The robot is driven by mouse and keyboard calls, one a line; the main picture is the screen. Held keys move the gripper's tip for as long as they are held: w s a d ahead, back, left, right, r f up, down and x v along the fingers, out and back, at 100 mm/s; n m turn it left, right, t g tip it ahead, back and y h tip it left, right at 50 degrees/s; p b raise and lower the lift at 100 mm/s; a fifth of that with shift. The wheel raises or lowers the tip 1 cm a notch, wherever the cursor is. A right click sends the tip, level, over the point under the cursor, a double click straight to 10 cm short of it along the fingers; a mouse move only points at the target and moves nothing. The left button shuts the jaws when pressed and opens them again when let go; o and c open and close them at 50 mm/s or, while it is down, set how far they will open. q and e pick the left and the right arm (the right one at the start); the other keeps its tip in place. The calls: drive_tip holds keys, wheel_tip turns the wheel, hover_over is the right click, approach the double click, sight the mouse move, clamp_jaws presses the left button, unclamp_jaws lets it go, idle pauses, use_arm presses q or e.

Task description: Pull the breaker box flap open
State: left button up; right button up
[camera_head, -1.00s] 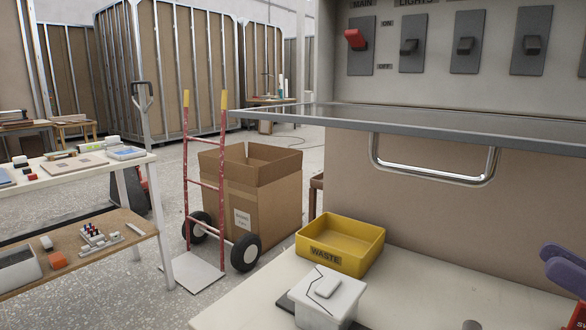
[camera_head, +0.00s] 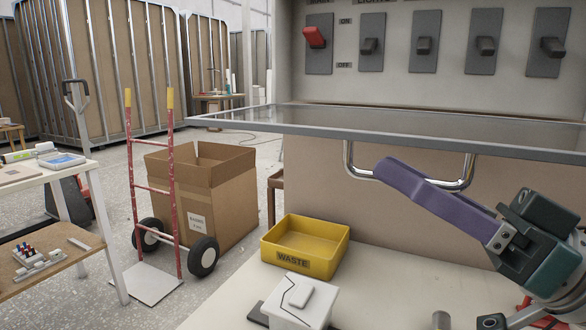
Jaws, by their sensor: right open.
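The breaker box flap (camera_head: 290,117) is a clear panel in a grey frame. It stands out about level from the box, below the row of switches. Its chrome U-shaped handle (camera_head: 348,163) hangs under the front edge. My right gripper (camera_head: 384,170) has purple fingers and reaches in from the right, its tips at the handle's lower bar. The fingers overlap in this view and cover the middle of the bar. I cannot tell whether the bar lies between them or whether they touch it. The gripper is open. My left gripper is out of view.
Below the flap, a yellow WASTE bin (camera_head: 270,252) and a white box (camera_head: 285,312) stand on a pale worktop (camera_head: 385,300). A red hand truck (camera_head: 131,190) and a cardboard box (camera_head: 235,205) stand on the floor at left. Several switches (camera_head: 424,46) line the panel above.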

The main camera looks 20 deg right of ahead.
clamp_jaws()
idle(0.3)
idle(1.1)
